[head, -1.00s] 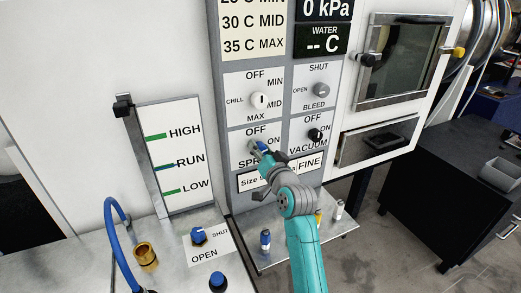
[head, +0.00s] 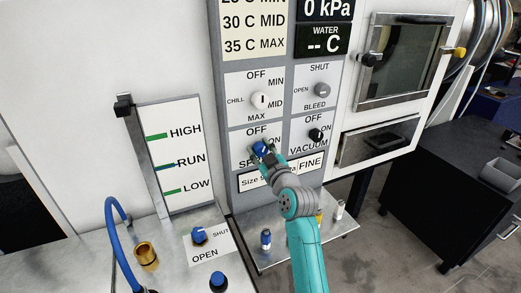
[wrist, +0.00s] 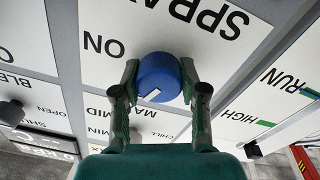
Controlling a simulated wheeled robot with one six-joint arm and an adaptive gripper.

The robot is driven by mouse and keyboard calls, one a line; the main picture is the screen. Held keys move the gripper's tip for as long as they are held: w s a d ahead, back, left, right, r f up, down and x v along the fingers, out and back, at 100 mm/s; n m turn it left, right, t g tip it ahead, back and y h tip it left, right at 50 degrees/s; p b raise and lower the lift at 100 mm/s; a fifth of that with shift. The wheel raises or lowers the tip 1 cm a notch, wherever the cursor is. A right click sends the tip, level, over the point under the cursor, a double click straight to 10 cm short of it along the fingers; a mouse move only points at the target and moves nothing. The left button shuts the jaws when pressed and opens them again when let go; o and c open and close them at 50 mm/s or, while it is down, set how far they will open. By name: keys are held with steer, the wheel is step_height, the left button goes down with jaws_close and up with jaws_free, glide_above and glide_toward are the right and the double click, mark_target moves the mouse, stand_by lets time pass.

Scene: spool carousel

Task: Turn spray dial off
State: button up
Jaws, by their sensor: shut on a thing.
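The spray dial is a round blue knob (wrist: 160,78) on a white panel, with ON printed on the left and SPRAY above it in the wrist view. A white mark on its face points to the lower left there. My gripper (wrist: 160,80) is shut on the dial, one finger on each side. In the head view the dial (head: 260,148) shows at the tip of my gripper (head: 264,150), below the printed OFF (head: 256,130). In the wrist view the OFF label is hidden behind my gripper.
The grey bleed dial (head: 321,90) is at upper right. A metal shelf (head: 285,245) lies below the panel.

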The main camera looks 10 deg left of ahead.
steer(key=shift+f+n, duration=0.1)
steer(key=shift+n, duration=2.3)
steer(key=o, duration=1.1)
steer(key=shift+o, duration=0.2)
steer(key=shift+s, duration=0.1)
steer(key=v, duration=1.2)
steer(key=shift+d, duration=0.1)
